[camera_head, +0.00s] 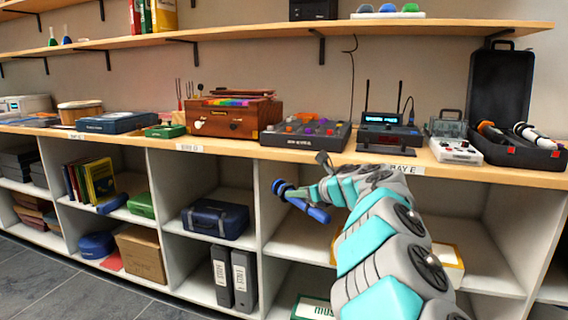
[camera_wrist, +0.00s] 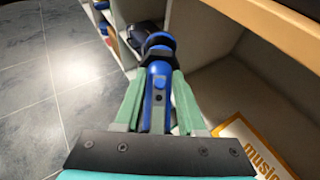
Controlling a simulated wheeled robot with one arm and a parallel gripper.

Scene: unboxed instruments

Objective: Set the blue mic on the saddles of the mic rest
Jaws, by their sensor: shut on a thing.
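The blue mic (camera_wrist: 158,80) is between the green fingers of my gripper (camera_wrist: 155,100), shut on its body. Its dark-banded head points away from my wrist. In the head view the blue mic (camera_head: 316,214) is held in front of the shelf openings, below the counter's front edge. My gripper (camera_head: 300,193) shows there at the end of my arm. An open black case (camera_head: 487,148) at the right end of the counter has two mics (camera_head: 525,132) lying at its front, with red marks on it. I cannot tell whether this is the mic rest.
The counter edge (camera_head: 230,148) runs above my gripper. A radio-like unit with antennas (camera_head: 388,138), a white device (camera_head: 455,149) and a mixer with knobs (camera_head: 305,136) stand on the counter. A white-and-yellow box (camera_wrist: 250,145) is in the shelf opening near my gripper.

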